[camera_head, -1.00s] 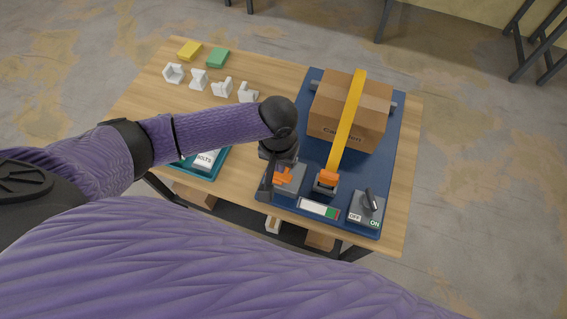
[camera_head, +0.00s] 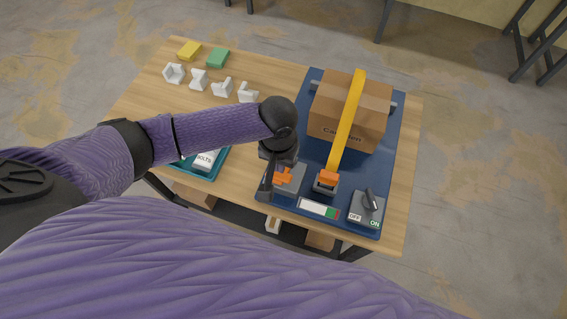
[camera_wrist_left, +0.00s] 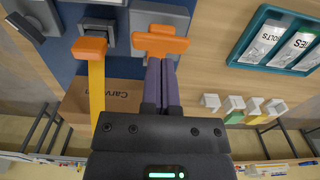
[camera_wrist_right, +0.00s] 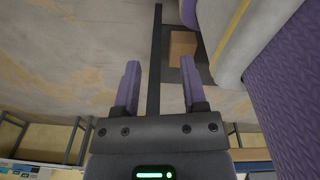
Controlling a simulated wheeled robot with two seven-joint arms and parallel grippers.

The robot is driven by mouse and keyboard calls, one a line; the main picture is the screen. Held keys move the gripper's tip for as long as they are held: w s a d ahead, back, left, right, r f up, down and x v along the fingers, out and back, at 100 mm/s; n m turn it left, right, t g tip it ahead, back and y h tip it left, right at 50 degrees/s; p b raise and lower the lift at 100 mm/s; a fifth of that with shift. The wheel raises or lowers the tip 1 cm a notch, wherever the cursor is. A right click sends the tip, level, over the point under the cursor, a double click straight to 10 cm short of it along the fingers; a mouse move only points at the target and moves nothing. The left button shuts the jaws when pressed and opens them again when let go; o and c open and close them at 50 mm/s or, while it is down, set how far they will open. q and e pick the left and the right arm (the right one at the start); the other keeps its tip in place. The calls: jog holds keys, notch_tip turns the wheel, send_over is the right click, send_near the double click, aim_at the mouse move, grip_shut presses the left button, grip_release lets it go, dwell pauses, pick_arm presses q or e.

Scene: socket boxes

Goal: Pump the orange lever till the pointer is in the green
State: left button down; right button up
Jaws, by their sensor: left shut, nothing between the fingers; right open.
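The orange lever (camera_head: 290,177) has a T-shaped handle on a grey block at the front of the blue board. It also shows in the left wrist view (camera_wrist_left: 161,41). My left gripper (camera_wrist_left: 161,62) is shut and empty, its fingertips at the handle's edge; I cannot tell whether they touch it. In the head view, my left wrist partly covers the lever. The gauge (camera_head: 314,207) is a white bar with a green part near its right end; its pointer is too small to make out. My right gripper (camera_wrist_right: 159,66) is open and empty over the floor.
A yellow strap (camera_head: 346,125) with an orange end piece (camera_head: 328,177) crosses a cardboard box (camera_head: 373,105) on the blue board (camera_head: 387,163). An OFF/ON switch (camera_head: 367,207) stands at the front right. A teal tray (camera_head: 212,172) lies left. White brackets (camera_head: 222,88) stand behind.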

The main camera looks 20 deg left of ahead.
aim_at(280, 179)
jog(key=shift+a, duration=0.1)
pick_arm(q)
jog(key=shift+f+b, duration=0.75)
jog(key=shift+f, duration=0.55)
jog(key=shift+f+b, duration=0.55)
jog(key=shift+f, duration=0.3)
jog(key=shift+f+b, duration=0.85)
jog(key=shift+f, duration=0.6)
pick_arm(e)
jog(key=shift+f, duration=2.15)
pick_arm(q)
notch_tip(280, 179, up, 6)
jog(key=p, duration=0.6)
jog(key=shift+p, duration=0.3)
jog(key=shift+r+p, duration=0.25)
jog(key=shift+p, duration=0.05)
jog(key=shift+f, duration=0.25)
pick_arm(e)
notch_tip(280, 179, up, 7)
jog(key=a, duration=0.1)
jog(key=shift+f, duration=0.15)
jog(key=shift+w+d, duration=0.1)
jog(key=shift+d, duration=0.2)
